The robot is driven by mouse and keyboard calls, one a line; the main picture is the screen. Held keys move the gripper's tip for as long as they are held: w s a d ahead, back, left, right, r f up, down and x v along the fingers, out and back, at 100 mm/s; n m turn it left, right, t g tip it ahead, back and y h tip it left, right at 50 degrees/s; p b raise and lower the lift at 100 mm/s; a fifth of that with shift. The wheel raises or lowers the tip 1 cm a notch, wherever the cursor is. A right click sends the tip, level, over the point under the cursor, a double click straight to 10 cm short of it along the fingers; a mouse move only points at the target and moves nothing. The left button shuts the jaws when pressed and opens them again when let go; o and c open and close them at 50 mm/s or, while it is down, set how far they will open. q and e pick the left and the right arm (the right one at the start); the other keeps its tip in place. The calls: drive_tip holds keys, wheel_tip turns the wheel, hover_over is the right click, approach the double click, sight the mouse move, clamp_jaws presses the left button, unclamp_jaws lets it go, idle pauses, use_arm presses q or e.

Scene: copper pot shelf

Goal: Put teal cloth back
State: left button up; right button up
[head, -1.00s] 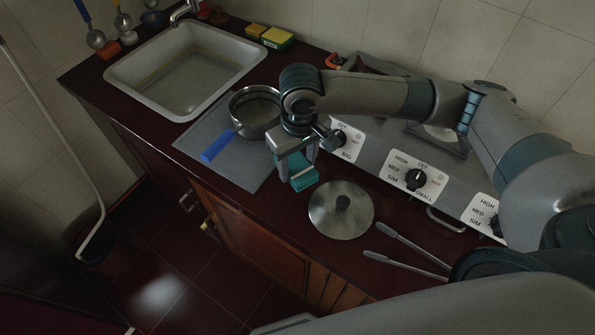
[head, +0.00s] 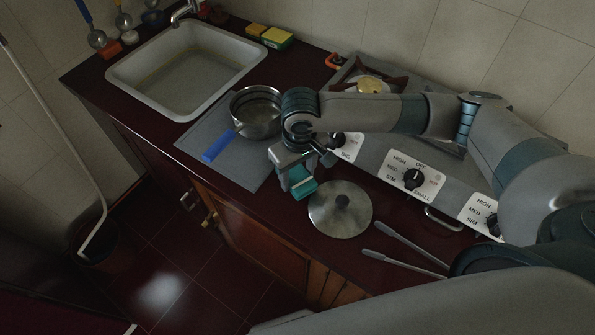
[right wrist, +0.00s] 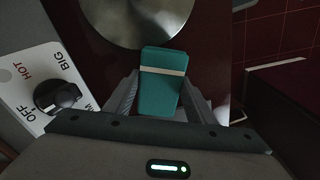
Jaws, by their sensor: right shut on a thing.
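The teal cloth (head: 304,188) is a small folded block with a pale band, seen also in the right wrist view (right wrist: 162,85). My right gripper (head: 296,180) is shut on it, with a finger on each side in the right wrist view (right wrist: 160,100). The cloth is over the counter's front part, between the grey mat and the round metal lid; I cannot tell whether it touches the counter. My left gripper is not in view.
The lid (head: 340,209) lies just right of the cloth, with tongs (head: 405,250) beyond it. A blue-handled pot (head: 257,112) stands on the grey mat (head: 228,165). The stove's knob panel (head: 414,176) is behind the lid. Sponges (head: 270,37) lie near the sink (head: 187,70).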

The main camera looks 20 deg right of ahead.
sight(299, 177)
drive_tip(key=shift+f, duration=0.2)
drive_tip(key=o, duration=1.4)
drive_tip(key=shift+r, duration=0.1)
drive_tip(key=shift+r+b, duration=0.3)
drive_tip(key=shift+r, duration=0.1)
wheel_tip(299, 177, up, 12)
drive_tip(key=b, duration=0.2)
drive_tip(key=shift+s+r, duration=0.15)
drive_tip(key=shift+s, duration=0.15)
